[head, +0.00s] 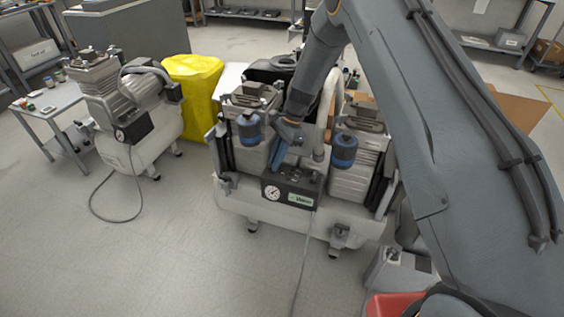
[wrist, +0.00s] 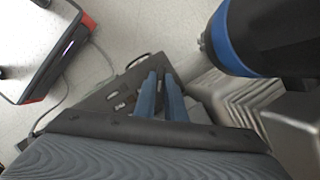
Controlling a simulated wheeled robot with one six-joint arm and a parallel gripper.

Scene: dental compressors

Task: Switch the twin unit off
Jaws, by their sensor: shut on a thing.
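The twin unit (head: 290,207) is the middle compressor, with two motor heads with blue-banded filters over one white tank. Its dark control box (head: 290,187) sits at the front between the heads, with a round gauge (head: 272,192) and a green-white label. It also shows in the wrist view as a dark box (wrist: 122,98). My gripper (head: 279,150) reaches down to this box from above and behind. In the wrist view, its two blue fingers (wrist: 160,76) are close together over the box top, shut on a small part there. The fingers hide that part, and its position cannot be read.
A single compressor (head: 138,115) stands left, with a cable on the floor. A yellow-covered thing (head: 192,85) is behind it. A blue-banded filter (wrist: 225,40) is close to my fingers on the right. A red-edged box (wrist: 42,45) is at upper left. Front floor is mostly clear.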

